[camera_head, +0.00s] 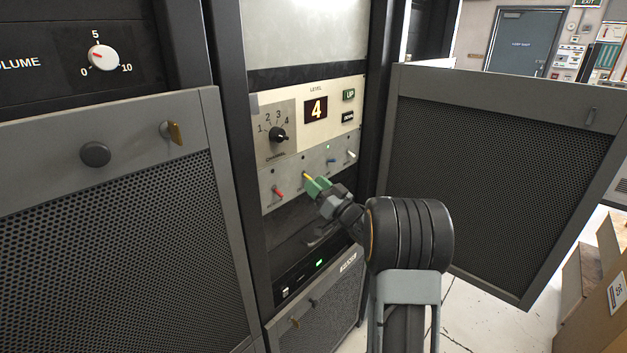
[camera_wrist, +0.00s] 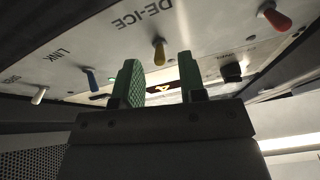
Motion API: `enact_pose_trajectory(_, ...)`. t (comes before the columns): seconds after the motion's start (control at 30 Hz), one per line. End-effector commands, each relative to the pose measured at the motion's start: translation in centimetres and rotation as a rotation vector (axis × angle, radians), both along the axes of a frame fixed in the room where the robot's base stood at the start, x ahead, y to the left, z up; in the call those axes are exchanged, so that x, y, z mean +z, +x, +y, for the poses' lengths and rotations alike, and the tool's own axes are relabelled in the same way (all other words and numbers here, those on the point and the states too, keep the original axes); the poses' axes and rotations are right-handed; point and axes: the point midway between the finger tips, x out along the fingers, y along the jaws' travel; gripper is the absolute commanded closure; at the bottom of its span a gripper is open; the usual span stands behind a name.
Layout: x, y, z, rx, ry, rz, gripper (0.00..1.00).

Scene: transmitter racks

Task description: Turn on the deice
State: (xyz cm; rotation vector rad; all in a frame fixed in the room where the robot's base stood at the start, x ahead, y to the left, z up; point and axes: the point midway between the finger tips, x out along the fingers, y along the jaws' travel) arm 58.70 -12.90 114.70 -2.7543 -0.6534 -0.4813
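The DE-ICE switch is a yellow toggle (camera_head: 307,176) on the light lower panel (camera_head: 266,183) of the rack. In the wrist view, the yellow toggle (camera_wrist: 159,51) is beside the upside-down DE-ICE label. My gripper (camera_head: 316,186) has green fingers and is at the panel, close to the yellow toggle. In the wrist view, my gripper (camera_wrist: 160,80) is open, with the toggle just beyond and between its fingertips. I cannot tell whether they touch.
A red toggle (camera_head: 278,193) is to the left; blue (camera_head: 331,162) and white (camera_head: 350,154) toggles are to the right. A green light (camera_head: 327,147) glows above the blue one. A mesh door (camera_head: 500,180) stands open right; cardboard boxes (camera_head: 590,290) lie beyond.

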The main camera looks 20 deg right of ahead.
Motion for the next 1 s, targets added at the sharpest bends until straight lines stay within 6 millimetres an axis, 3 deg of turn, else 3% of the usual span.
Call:
enact_pose_trajectory(0.5, 0.46, 1.11, 0.52, 0.0, 0.0, 0.0, 0.62)
enact_pose_trajectory(0.9, 0.46, 1.09, 0.52, 0.0, 0.0, 0.0, 1.0)
enact_pose_trajectory(1.0, 0.46, 1.09, 0.52, 0.0, 0.0, 0.0, 1.0)
